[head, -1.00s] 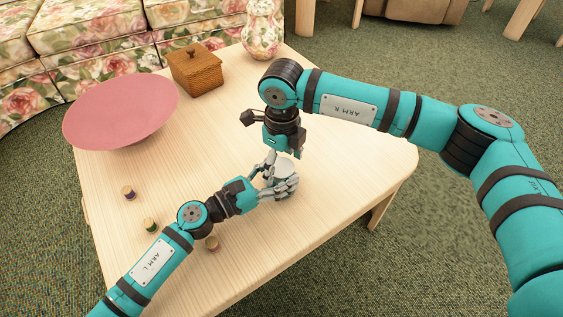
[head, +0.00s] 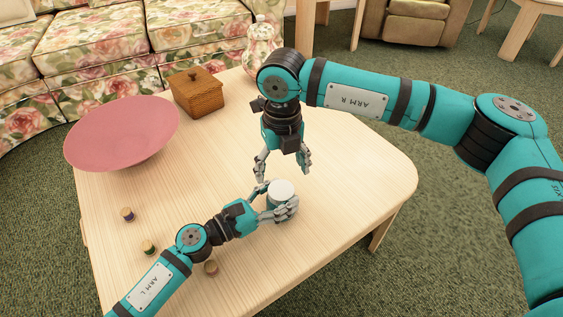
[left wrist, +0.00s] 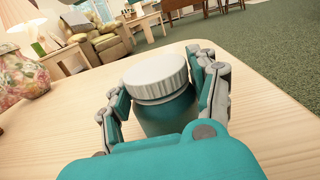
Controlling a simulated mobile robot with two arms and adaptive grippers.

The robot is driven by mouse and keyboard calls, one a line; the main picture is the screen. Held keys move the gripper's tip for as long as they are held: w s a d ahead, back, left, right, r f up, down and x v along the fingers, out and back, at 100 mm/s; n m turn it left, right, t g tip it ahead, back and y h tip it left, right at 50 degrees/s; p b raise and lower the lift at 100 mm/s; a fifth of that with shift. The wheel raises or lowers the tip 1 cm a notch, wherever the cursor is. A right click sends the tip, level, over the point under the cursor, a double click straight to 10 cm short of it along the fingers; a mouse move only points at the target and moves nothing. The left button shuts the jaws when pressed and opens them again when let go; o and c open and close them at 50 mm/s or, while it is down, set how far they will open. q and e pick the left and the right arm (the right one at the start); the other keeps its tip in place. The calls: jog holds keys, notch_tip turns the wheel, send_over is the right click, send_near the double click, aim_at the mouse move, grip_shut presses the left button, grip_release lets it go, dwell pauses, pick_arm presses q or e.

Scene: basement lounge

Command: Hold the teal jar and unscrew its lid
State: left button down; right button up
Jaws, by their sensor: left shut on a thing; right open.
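The teal jar (left wrist: 168,116) stands upright on the table, with its white ribbed lid (left wrist: 156,77) on top. The lid also shows in the head view (head: 281,191). My left gripper (head: 276,205) is shut around the jar's body, with a finger on each side below the lid; its fingers also show in the left wrist view (left wrist: 165,100). My right gripper (head: 283,170) is open and empty, pointing down just above and behind the lid, apart from it. Whether the lid is loose on the jar cannot be told.
The table is clear right of the jar. A floral sofa (head: 100,50) stands behind.

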aim_at(281, 189)
notch_tip(281, 189, down, 7)
jog(key=shift+r, duration=0.1)
jog(key=shift+c, duration=0.4)
jog(key=c, duration=1.1)
jog(key=n, duration=0.6)
jog(key=shift+w+n, duration=0.1)
jog(key=shift+n, duration=0.3)
jog(key=shift+c, duration=0.3)
jog(key=o, duration=1.3)
